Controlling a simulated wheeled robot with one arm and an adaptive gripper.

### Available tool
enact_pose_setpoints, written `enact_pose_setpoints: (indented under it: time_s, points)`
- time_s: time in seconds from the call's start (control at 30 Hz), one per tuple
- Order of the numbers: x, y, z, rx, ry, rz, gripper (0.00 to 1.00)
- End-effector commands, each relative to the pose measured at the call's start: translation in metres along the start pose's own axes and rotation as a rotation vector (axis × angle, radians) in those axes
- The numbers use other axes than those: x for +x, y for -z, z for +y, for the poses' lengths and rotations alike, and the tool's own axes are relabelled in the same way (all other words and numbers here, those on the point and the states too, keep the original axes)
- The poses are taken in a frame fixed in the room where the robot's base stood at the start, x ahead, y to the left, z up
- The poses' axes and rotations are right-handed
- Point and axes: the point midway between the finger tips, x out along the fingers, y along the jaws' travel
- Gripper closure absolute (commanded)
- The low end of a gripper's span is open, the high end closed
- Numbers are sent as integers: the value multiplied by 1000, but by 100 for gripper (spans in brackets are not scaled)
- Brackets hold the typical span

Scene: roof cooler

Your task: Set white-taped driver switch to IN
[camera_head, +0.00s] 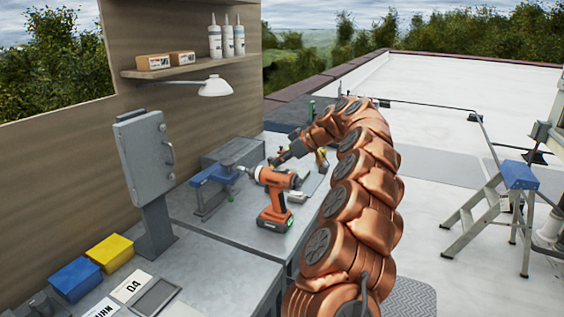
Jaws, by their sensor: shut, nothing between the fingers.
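An orange and black cordless driver (274,196) stands upright on its battery on the grey workbench, its dark nose pointing left. I cannot make out white tape or its switch setting at this size. My gripper (272,161) is small in view, beyond and above the orange driver at the end of my copper arm. It is shut and empty, and appears apart from the driver. My arm hides part of the bench's right side.
A grey metal cabinet (144,158) stands on a post at left. Blue (76,279) and yellow (110,252) bins lie in front. A white lamp (214,87) hangs above.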

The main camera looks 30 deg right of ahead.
Motion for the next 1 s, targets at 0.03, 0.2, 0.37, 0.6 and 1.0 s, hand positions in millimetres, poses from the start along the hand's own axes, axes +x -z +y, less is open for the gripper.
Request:
enact_pose_setpoints:
  time_s: [0.03, 0.2, 0.37, 0.6, 1.0]
  points:
    - [2, 2, 0, -1, 0, 0, 100]
    - [3, 5, 0, -1, 0, 2, 100]
    - [2, 6, 0, -2, -1, 2, 100]
    - [-2, 12, 0, -3, -1, 2, 100]
    - [-43, 43, 0, -5, -5, 3, 100]
